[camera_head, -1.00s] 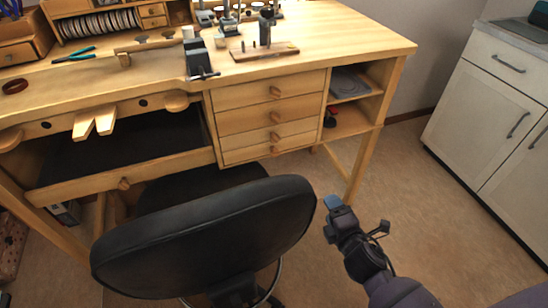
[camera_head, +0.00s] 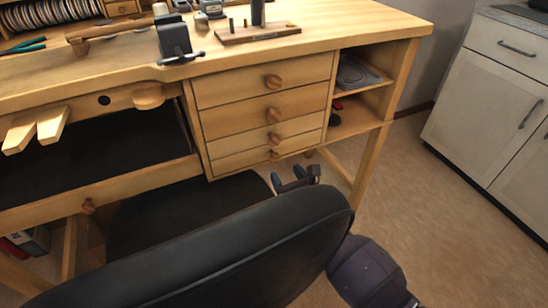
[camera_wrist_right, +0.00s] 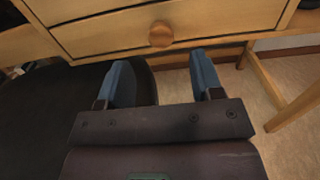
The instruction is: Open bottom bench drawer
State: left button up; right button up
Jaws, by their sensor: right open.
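The wooden bench has a stack of several drawers with round wooden knobs. The bottom drawer (camera_head: 240,161) is closed, and its knob (camera_head: 275,155) shows just beyond my right gripper (camera_head: 287,180) in the head view. In the right wrist view a drawer knob (camera_wrist_right: 161,34) sits ahead of and roughly between the two blue fingertips of my right gripper (camera_wrist_right: 160,72). The fingers are apart and empty, not touching the knob. The chair back hides part of my right arm. My left gripper is not in view.
A black chair (camera_head: 240,245) stands close in front of the bench, its back beside my right arm. Open shelves (camera_head: 352,115) are right of the drawers. A white cabinet (camera_head: 480,115) stands at the right, with free floor (camera_head: 410,190) between.

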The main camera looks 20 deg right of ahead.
aim_at(276, 159)
jog(key=w, duration=0.6)
jog(key=shift+w+a+f+b, duration=0.1)
jog(key=shift+w+f+b, duration=0.05)
jog(key=shift+b, duration=0.25)
jog(key=shift+w, duration=0.9)
jog(key=shift+c, duration=0.3)
grip_shut()
